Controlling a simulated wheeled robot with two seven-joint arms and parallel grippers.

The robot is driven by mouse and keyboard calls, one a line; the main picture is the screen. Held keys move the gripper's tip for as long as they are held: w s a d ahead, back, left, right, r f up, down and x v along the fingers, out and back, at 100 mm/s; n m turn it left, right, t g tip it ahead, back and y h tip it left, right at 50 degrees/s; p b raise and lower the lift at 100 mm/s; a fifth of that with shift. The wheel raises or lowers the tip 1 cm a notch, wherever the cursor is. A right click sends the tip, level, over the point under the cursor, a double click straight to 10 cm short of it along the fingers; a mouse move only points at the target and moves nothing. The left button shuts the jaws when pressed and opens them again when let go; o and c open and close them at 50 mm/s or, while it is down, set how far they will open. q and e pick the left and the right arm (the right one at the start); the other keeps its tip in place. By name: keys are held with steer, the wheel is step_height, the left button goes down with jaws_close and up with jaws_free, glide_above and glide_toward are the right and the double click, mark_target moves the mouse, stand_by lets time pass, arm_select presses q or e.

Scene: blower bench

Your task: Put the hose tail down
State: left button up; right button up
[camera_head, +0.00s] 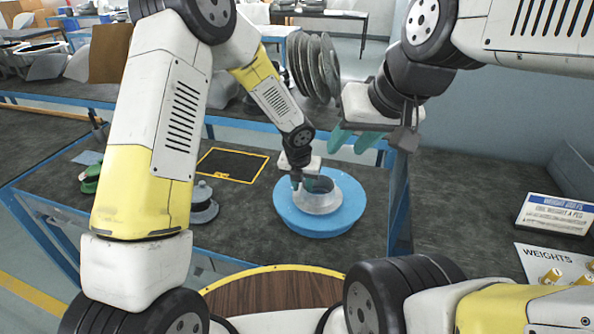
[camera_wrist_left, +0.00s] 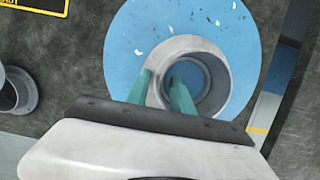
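The hose tail (camera_head: 318,202) is a light grey flanged ring-shaped piece with a round bore. It is over the middle of a round blue disc (camera_head: 349,216) on the bench; I cannot tell whether it touches the disc. In the left wrist view the hose tail (camera_wrist_left: 212,54) shows its open bore.
A grey flanged part (camera_head: 201,207) stands on the bench left of the disc. A green object (camera_head: 90,180) lies farther left. A yellow-edged dark mat (camera_head: 232,165) lies behind. A weights board (camera_head: 553,262) is at right. A round wooden surface (camera_head: 275,291) is in front.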

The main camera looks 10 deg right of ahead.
arm_select(q)
steer(key=v, duration=1.2)
steer(key=s+a+r+n+t, duration=0.1)
steer(key=s+a+r+n, duration=0.2)
steer(key=a+r+n, duration=0.6)
steer(key=s+a+r+n, duration=0.3)
steer(key=s+n, duration=0.3)
steer(key=n, duration=0.4)
steer(key=s+a+r+n+t, duration=0.1)
steer(key=s+a+r+n, duration=0.2)
steer(key=n, duration=0.7)
steer(key=s+a+r+n+t+h, duration=0.1)
steer(key=s+a+r+n, duration=0.2)
steer(key=s+a+n, duration=0.4)
steer(key=s+n, duration=0.1)
steer(key=n, duration=0.3)
steer(key=shift+s+a, duration=0.25)
steer(key=shift+s, duration=0.1)
steer(key=shift+a, duration=0.1)
